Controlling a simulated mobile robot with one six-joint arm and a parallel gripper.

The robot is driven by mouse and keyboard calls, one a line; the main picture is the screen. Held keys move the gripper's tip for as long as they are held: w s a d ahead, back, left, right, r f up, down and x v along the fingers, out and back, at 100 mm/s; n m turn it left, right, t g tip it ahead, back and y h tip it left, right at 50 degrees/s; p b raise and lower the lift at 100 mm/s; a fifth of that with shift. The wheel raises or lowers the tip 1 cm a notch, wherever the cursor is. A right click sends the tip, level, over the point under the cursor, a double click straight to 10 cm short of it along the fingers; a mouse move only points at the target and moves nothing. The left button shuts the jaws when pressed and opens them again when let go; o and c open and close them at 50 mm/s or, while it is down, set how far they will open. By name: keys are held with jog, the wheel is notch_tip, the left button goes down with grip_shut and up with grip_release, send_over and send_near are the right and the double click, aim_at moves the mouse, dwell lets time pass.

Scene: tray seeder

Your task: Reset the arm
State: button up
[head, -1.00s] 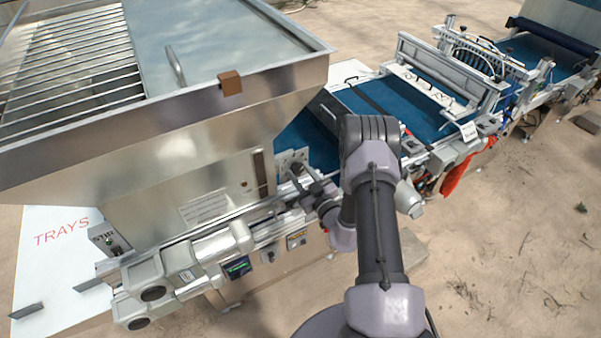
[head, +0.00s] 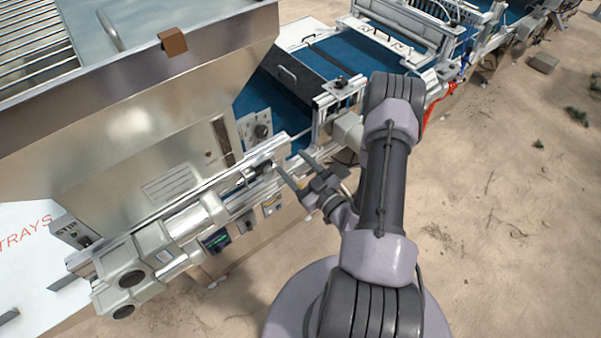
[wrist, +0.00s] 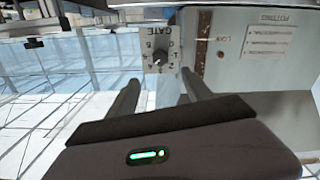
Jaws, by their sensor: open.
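My gripper (head: 296,170) is open and empty, beside the front rail of the tray seeder. Its two dark fingers also show in the wrist view (wrist: 160,90), spread apart and pointing at the machine's side. A grey plate with a black knob (wrist: 158,58), marked GATE, appears between and beyond the fingers. The same knob shows in the head view (head: 262,131), apart from the fingers. My arm is bent up from its base, with the wrist low on the left of it.
The large metal hopper (head: 150,105) fills the left. A blue conveyor belt (head: 350,72) runs to the back right. A STIR switch box (head: 75,232) and a small green-lit display (head: 215,242) sit along the front.

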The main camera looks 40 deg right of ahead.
jog(key=s, duration=0.3)
